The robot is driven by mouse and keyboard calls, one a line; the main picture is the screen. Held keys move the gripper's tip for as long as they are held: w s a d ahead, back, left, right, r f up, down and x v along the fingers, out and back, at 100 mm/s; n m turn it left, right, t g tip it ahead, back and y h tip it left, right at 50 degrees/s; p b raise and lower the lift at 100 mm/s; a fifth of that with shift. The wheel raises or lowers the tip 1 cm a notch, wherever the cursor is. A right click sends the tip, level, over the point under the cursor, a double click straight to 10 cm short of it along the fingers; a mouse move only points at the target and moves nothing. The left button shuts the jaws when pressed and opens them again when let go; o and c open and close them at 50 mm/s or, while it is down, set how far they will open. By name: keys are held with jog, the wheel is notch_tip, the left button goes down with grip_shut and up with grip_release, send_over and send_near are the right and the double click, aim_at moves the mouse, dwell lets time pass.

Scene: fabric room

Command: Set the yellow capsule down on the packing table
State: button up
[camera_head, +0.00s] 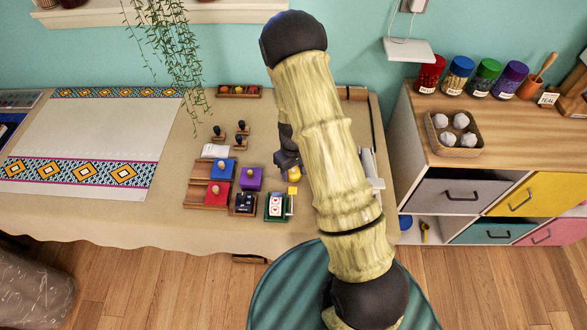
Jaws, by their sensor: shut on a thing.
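My gripper (289,162) is over the right part of the long table (110,222), partly hidden by my arm. A small yellow thing (294,174), probably the yellow capsule, shows at its fingertips. The fingers look shut on it, but the grip is small and partly covered. I cannot tell whether the yellow thing touches the table or hangs just above it. A smaller yellow square (292,190) is just below it in the picture, beside a green-framed card box (276,206). No label shows which surface is the packing table.
Blue (222,169), red (216,194) and purple (251,179) blocks with knobs stand left of the gripper. Dark-handled stamps (241,128) stand behind. Patterned cloth (85,140) covers the table's left. A wooden cabinet (500,130) with jars and a basket stands right.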

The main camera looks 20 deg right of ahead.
jog(key=o, duration=1)
jog(key=shift+c, duration=0.2)
jog(key=shift+r, duration=0.1)
notch_tip(320, 180, up, 12)
jog(key=s+r+m+t, duration=0.2)
jog(key=s+r+m, duration=0.2)
jog(key=s+r, duration=0.7)
jog(key=s, duration=0.3)
jog(key=shift+s+r+t, duration=0.15)
jog(key=shift+r+t, duration=0.15)
